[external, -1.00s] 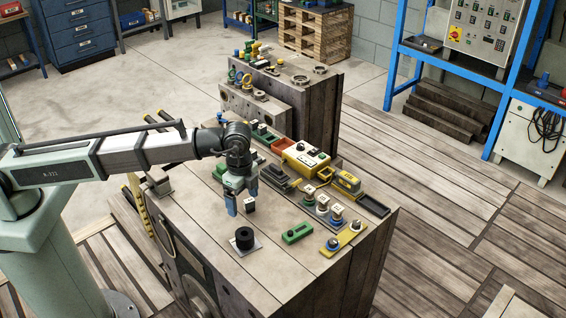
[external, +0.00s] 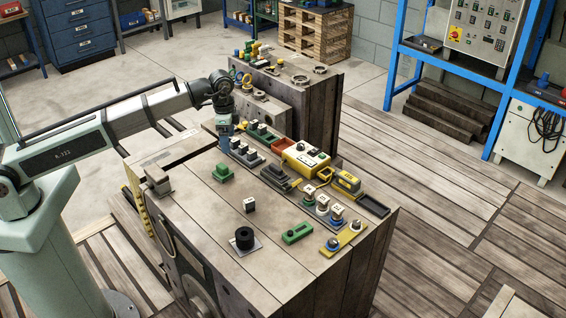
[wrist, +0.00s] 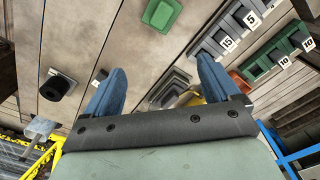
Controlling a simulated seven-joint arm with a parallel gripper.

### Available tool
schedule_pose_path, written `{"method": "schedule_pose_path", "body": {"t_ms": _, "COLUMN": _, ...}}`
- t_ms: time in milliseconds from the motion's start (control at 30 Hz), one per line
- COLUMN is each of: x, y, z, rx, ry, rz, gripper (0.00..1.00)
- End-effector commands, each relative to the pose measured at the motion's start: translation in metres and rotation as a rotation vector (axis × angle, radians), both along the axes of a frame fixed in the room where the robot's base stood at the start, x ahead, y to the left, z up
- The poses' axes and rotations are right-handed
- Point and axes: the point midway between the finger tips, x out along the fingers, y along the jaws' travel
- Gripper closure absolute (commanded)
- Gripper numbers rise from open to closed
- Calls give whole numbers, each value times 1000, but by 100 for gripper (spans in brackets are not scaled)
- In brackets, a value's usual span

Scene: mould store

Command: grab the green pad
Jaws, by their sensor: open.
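A green block with a raised top (external: 222,172) sits on the left part of the wooden bench top; it also shows at the top of the wrist view (wrist: 160,14). A flat green slotted piece (external: 297,233) lies nearer the front of the bench. I cannot tell by name alone which is the green pad. My gripper (external: 224,149) is above the bench's back left, behind the green block and by the grey numbered rack (external: 246,152). In the wrist view its blue fingers (wrist: 160,63) are apart, with nothing held between them.
A green numbered rack (wrist: 270,58) and a red tray (external: 282,148) stand at the back. A yellow box (external: 305,158) stands to their right. A black cylinder (external: 244,239) and a small dark block (external: 249,205) are in front. Bare wood surrounds the green block.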

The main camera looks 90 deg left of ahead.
Motion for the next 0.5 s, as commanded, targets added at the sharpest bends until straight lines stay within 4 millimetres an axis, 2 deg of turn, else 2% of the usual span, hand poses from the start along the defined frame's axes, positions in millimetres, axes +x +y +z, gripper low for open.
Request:
{"method": "schedule_pose_path", "body": {"t_ms": 200, "x": -12, "y": 13, "z": 1, "rx": -4, "ry": -1, "rz": 246, "gripper": 11}}
{"method": "schedule_pose_path", "body": {"t_ms": 367, "x": -16, "y": 14, "z": 2, "rx": -8, "ry": -1, "rz": 480, "gripper": 11}}
{"method": "schedule_pose_path", "body": {"t_ms": 500, "x": -19, "y": 13, "z": 2, "rx": -13, "ry": -1, "rz": 736, "gripper": 11}}
